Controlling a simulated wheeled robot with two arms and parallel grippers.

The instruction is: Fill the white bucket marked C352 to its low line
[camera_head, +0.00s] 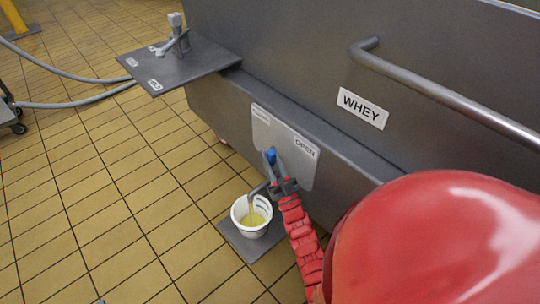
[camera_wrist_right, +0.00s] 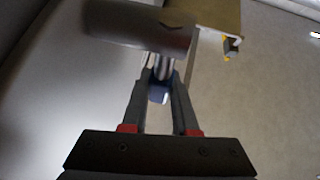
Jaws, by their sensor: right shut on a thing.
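The white bucket (camera_head: 240,211) stands upright on a dark plate on the floor, under the grey spout (camera_head: 255,190) of the vat. A thin pale-yellow stream falls from the spout into it, and yellow liquid shows inside. The C352 mark and the low line cannot be read here. My right gripper (camera_head: 274,168) is shut on the blue valve handle (camera_head: 270,156) in front of the OPEN panel. In the right wrist view, the blue handle (camera_wrist_right: 158,95) is between the fingers, partly hidden. My left gripper is not in view.
The grey vat (camera_head: 320,60) carries a WHEY label (camera_head: 363,107) and a long rail (camera_head: 440,92). A dark shelf (camera_head: 190,68) with a grey fitting juts from its left. Hoses (camera_head: 75,104) run left to a wheeled cart. The tiled floor left of the bucket is clear.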

